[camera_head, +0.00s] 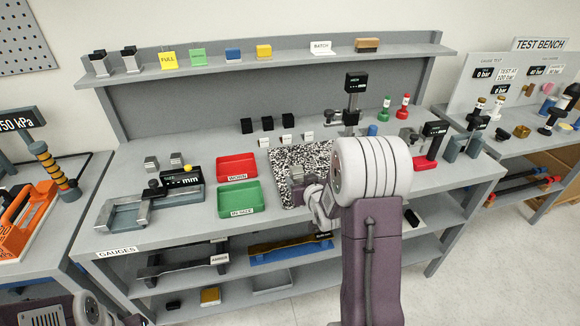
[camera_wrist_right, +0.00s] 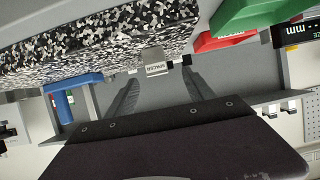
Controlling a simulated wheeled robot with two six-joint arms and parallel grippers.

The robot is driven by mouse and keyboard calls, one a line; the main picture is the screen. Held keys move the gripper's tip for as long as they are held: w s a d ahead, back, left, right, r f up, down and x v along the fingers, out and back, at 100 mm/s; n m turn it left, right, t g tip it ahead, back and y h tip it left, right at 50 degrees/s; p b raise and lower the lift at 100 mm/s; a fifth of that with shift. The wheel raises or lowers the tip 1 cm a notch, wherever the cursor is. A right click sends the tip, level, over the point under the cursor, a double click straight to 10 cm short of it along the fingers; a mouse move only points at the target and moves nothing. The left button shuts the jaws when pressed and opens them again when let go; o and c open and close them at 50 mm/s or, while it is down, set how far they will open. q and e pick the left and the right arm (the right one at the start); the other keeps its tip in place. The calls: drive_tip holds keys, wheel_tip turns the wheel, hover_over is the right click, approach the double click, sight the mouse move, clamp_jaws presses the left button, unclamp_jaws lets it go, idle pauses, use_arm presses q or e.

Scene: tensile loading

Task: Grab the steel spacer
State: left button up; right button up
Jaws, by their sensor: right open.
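The steel spacer (camera_wrist_right: 156,66) is a small grey block with a white label reading SPACER. In the right wrist view it sits at the near edge of the black-and-white speckled mat (camera_wrist_right: 100,45), in the gap just beyond my fingertips. My right gripper (camera_wrist_right: 162,82) is open, with one finger on each side of that gap and nothing clearly held. In the head view my right gripper (camera_head: 298,185) is low over the left part of the speckled mat (camera_head: 270,158); my arm hides much of the mat's right side. Only part of my left arm shows at the bottom left; its gripper is not visible.
A red tray (camera_head: 237,168) and a green tray (camera_head: 239,199) stand left of the mat. A grey gauge fixture (camera_head: 150,203) is farther left. Black and white blocks (camera_head: 287,139) line the bench behind the mat. A black-display gauge stand (camera_head: 354,95) rises behind my arm.

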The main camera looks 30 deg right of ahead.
sight(298, 171)
drive_tip(key=shift+s+a+r, duration=0.5)
drive_tip(key=shift+s+r, duration=0.1)
drive_tip(key=x, duration=0.4)
drive_tip(key=shift+d+f+p, duration=0.15)
drive_tip(key=shift+d+p, duration=0.15)
drive_tip(key=shift+w+d+f, duration=0.15)
drive_tip(key=shift+w+d, duration=0.05)
drive_tip(key=shift+w, duration=0.1)
drive_tip(key=x, duration=0.3)
drive_tip(key=p+x, duration=0.1)
drive_tip(key=shift+w+d+r, duration=0.25)
drive_tip(key=shift+w+f, duration=0.1)
drive_tip(key=c, duration=0.3)
use_arm(q)
drive_tip(key=shift+s+a+r, duration=0.25)
drive_tip(key=shift+a+r, duration=0.05)
drive_tip(key=shift+r, duration=0.15)
drive_tip(key=shift+s+a+r, duration=0.2)
drive_tip(key=shift+a+r, duration=0.05)
drive_tip(key=shift+r, duration=0.2)
use_arm(e)
clamp_jaws()
